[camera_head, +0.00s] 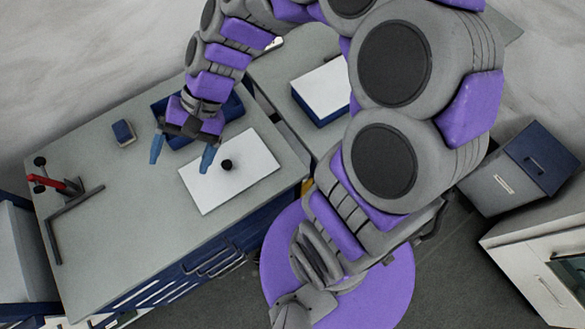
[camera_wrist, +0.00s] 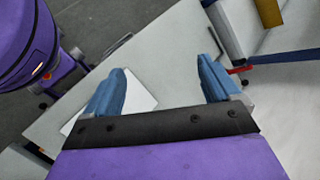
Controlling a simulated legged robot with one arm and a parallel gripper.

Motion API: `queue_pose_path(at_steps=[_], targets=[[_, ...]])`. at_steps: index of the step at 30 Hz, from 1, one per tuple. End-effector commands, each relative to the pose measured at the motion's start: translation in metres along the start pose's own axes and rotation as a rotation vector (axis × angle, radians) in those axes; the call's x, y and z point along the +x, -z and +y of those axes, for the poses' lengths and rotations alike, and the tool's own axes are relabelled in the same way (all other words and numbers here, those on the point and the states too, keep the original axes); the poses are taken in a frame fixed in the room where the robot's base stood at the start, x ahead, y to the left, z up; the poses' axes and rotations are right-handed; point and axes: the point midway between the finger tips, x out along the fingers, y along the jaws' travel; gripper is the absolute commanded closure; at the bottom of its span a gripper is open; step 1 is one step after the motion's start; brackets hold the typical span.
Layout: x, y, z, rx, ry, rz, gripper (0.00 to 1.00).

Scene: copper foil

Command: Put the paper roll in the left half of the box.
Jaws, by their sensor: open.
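My gripper (camera_head: 181,155) is open and empty above the grey workbench, its two blue fingers wide apart. It also shows open in the wrist view (camera_wrist: 162,68). A blue box (camera_head: 233,108) sits on the bench behind my gripper, which hides much of it, so its halves and contents cannot be told. I cannot make out a paper roll for certain in either view.
A white board (camera_head: 255,172) with a small dark round thing (camera_head: 227,164) lies right of my gripper. A small blue block (camera_head: 123,132), a red clamp (camera_head: 48,183) and a dark angle bar (camera_head: 55,235) are at left. The bench's front left is clear.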

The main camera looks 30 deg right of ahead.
Motion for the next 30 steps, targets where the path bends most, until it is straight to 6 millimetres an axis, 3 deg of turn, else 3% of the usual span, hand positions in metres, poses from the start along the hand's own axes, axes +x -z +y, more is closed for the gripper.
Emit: queue_pose_path(at_steps=[6, 15, 21, 30], targets=[[-0.020, -0.050, 0.060, -0.193, -0.281, 0.075, 0.10], [-0.064, -0.094, 0.145, -0.308, -0.618, 0.164, 0.10], [-0.081, -0.106, 0.170, -0.318, -0.712, 0.190, 0.10], [-0.082, -0.107, 0.172, -0.318, -0.722, 0.191, 0.10]])
